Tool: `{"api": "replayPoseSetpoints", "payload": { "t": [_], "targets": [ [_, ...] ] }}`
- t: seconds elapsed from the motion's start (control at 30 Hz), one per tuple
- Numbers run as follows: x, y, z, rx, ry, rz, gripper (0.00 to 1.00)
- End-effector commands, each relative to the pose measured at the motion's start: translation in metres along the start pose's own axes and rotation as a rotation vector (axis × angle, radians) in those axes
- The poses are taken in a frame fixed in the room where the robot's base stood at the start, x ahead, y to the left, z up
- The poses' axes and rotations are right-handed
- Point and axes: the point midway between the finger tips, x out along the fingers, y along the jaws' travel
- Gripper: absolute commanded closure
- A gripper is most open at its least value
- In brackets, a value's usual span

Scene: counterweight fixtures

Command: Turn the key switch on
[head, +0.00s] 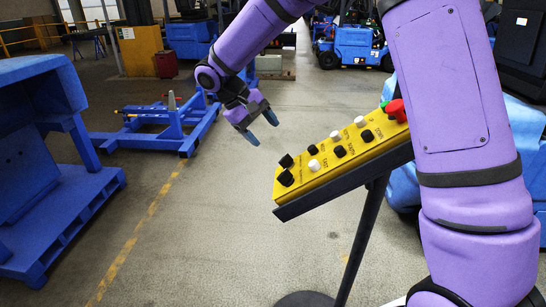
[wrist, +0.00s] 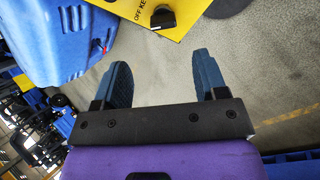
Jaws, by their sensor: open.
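The yellow control panel (head: 328,172) stands tilted on a dark post, with black and white knobs and a red button at its far right end. In the wrist view, a black key switch knob (wrist: 163,17) sits near the panel's edge beside printed "OFF KEY" lettering. In the head view, two black knobs sit at the panel's left end; I cannot tell which is the key switch. My gripper (head: 262,128) is open and empty, in the air left of that end. In the wrist view, its fingers (wrist: 162,62) are spread apart and point toward the knob without touching it.
A blue wheeled frame (head: 160,128) stands on the floor to the left. A large blue machine (head: 50,170) fills the left edge. The panel's post (head: 362,240) rises from a round base. The floor between the blue machine and the panel is clear.

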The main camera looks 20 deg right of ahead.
Motion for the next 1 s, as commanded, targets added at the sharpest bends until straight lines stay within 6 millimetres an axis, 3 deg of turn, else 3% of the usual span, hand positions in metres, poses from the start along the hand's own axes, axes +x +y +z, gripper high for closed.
{"api": "replayPoseSetpoints", "payload": {
  "t": [0.27, 0.7, 1.0],
  "targets": [
    [0.016, -0.003, -0.006, -0.006, -0.009, 0.008, 0.34],
    [0.089, -0.003, -0.004, -0.006, -0.009, 0.006, 0.34],
    [0.11, -0.003, -0.005, -0.005, -0.006, 0.006, 0.34]
  ]
}}
